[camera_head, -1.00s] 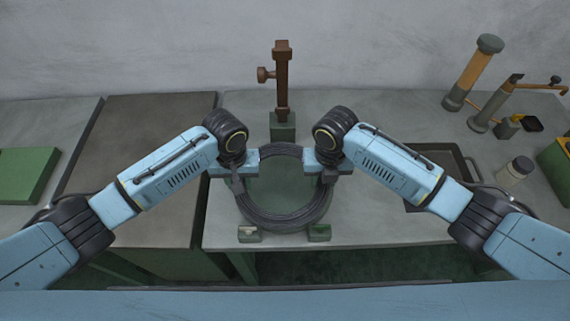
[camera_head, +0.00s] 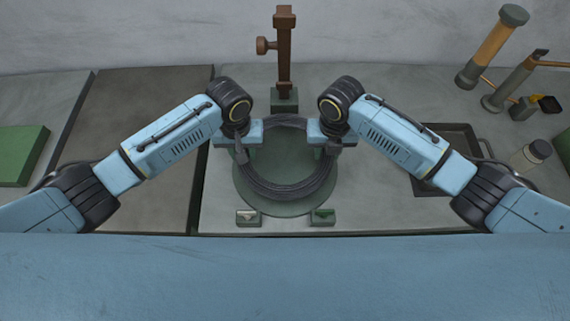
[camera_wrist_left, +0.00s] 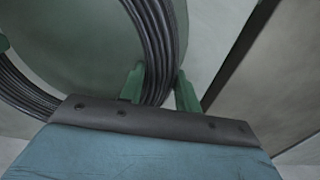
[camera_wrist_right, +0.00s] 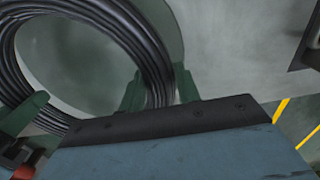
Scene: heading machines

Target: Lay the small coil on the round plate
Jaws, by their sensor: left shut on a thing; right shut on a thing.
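The small coil (camera_head: 286,190) is a dark grey ring of wound wire. It lies roughly level over the round plate (camera_head: 285,208), a green disc whose front rim shows beyond the coil. I cannot tell whether coil and plate touch. My left gripper (camera_head: 241,154) is shut on the coil's left side; its green fingers straddle the wire in the left wrist view (camera_wrist_left: 160,90). My right gripper (camera_head: 332,152) is shut on the coil's right side, as the right wrist view (camera_wrist_right: 160,92) also shows.
A brown post (camera_head: 284,50) on a green block stands behind the plate. Two small blocks (camera_head: 248,217) (camera_head: 323,217) sit at its front. A dark tray (camera_head: 460,140), a jar (camera_head: 531,154) and an orange-handled tool (camera_head: 492,48) are at right. A green panel (camera_head: 20,152) lies far left.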

